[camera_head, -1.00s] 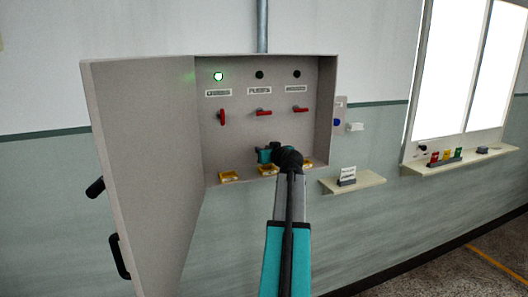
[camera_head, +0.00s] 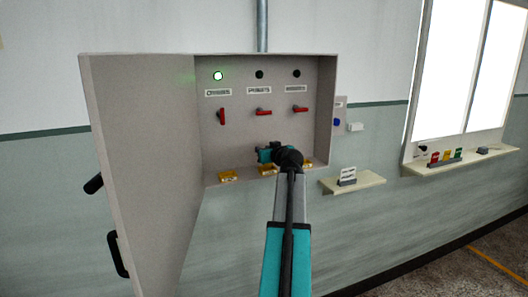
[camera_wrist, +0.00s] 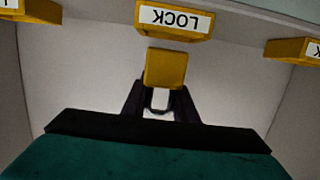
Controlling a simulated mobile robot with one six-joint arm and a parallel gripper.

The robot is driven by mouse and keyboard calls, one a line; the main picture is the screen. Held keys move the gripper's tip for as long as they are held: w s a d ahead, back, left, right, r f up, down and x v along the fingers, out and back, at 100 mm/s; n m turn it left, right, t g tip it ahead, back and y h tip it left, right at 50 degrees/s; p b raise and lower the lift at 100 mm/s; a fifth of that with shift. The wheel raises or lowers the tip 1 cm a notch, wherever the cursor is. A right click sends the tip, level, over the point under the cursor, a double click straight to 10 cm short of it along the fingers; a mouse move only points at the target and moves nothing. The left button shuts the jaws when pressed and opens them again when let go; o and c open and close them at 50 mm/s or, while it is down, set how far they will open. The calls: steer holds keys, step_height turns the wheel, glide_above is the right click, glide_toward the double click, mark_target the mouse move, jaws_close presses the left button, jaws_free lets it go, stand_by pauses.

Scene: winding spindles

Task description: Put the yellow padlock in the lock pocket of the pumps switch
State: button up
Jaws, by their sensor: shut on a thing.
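My gripper (camera_wrist: 158,104) is shut on the yellow padlock (camera_wrist: 165,68). The shackle is between the fingers and the body points away from the gripper. In the wrist view the padlock is close to the middle yellow lock pocket (camera_wrist: 174,20), apparently just outside it; I cannot tell whether they touch. In the head view the pumps switch (camera_head: 263,112) is the middle red handle, lying level under its label (camera_head: 259,90). Its pocket (camera_head: 265,169) is below, partly covered by my arm. There the padlock and fingertips are hidden behind my teal gripper body.
The grey cabinet (camera_head: 325,110) stands open, its door (camera_head: 140,170) swung left. Other lock pockets sit left (camera_head: 228,176) and right (camera_wrist: 291,50) of the middle one. The left switch handle (camera_head: 222,116) is upright under a green lamp (camera_head: 218,76). A shelf (camera_head: 367,184) is at the right.

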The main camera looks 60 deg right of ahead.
steer(key=shift+f+b, duration=1.7)
steer(key=shift+b, duration=0.3)
stand_by(0.5)
steer(key=o, duration=1.1)
steer(key=shift+o, duration=0.2)
steer(key=b+v, duration=0.2)
steer(key=v, duration=1.2)
steer(key=shift+b, duration=0.3)
steer(key=shift+d, duration=0.1)
